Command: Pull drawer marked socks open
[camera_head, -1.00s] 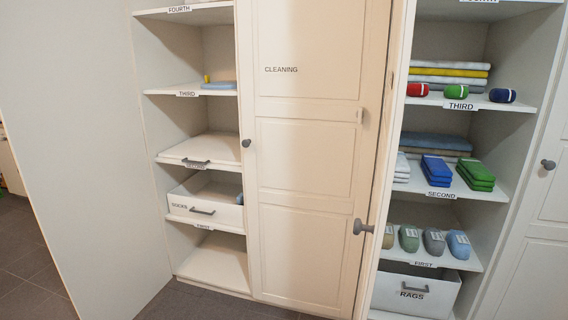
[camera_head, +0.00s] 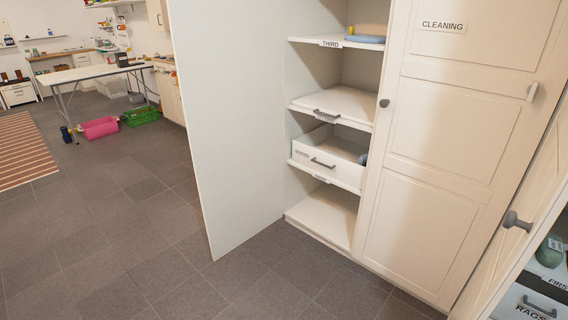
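The drawer marked socks (camera_head: 304,156) is a white box with a dark grey bar handle (camera_head: 323,163) on its front. It sits on a lower shelf of the left cabinet section, and the space above its front is open, so part of its inside shows. Neither of my grippers is in view.
The closed cleaning door (camera_head: 440,140) is to the right, with a rags drawer (camera_head: 525,305) beyond. Grey tiled floor (camera_head: 130,230) is clear. A pink bin (camera_head: 101,127) and table (camera_head: 95,73) stand far left.

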